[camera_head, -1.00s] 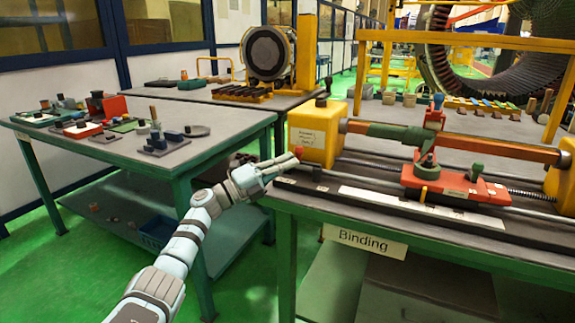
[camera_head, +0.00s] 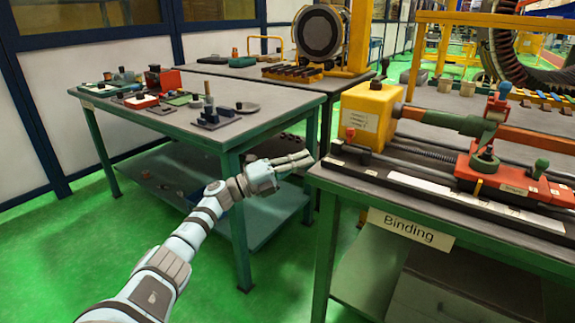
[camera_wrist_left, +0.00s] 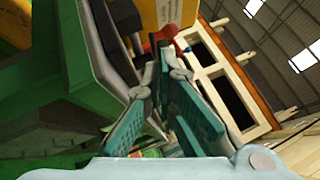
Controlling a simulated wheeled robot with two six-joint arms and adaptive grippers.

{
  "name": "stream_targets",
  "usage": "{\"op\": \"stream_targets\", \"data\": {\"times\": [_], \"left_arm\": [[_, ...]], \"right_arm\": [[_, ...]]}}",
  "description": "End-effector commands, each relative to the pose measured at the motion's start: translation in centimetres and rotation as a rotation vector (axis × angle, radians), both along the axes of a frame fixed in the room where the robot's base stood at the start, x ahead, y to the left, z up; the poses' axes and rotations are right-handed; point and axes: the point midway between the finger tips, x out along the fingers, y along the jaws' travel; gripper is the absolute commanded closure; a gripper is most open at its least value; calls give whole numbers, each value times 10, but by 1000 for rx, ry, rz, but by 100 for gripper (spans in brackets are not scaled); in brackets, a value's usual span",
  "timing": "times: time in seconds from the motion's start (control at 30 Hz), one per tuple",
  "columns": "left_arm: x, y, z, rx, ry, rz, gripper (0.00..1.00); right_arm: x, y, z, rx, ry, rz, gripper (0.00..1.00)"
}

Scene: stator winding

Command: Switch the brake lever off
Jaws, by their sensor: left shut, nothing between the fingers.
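A small red knob (camera_head: 350,133) sits at the front left of the yellow block (camera_head: 366,112) on the Binding table. I take it for the brake lever, but its setting is too small to tell. In the left wrist view a red piece (camera_wrist_left: 169,29) shows beyond my fingertips. My left gripper (camera_head: 308,160) is shut and empty, just off the table's left corner. In the head view it is left of and slightly below the red knob, apart from it. My right gripper is out of view.
The Binding table (camera_head: 345,182) carries a red carriage (camera_head: 510,180) and rails. A green-framed table (camera_head: 225,137) with small parts stands behind left. Green floor (camera_head: 60,265) is free at the lower left.

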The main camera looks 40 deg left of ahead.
Motion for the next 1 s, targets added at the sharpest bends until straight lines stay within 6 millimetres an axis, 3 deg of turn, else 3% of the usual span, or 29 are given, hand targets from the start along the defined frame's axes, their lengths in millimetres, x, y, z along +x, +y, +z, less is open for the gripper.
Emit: {"op": "stream_targets", "data": {"times": [0.23,0.87,0.97,1.0], "left_arm": [[-20,23,-9,1,0,1,100],[-21,26,-9,-11,6,3,100],[-10,50,-10,-100,51,98,100],[-3,71,-12,-177,81,177,100]], "right_arm": [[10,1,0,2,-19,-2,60],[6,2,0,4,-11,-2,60],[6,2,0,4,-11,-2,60],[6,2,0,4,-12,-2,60]]}}
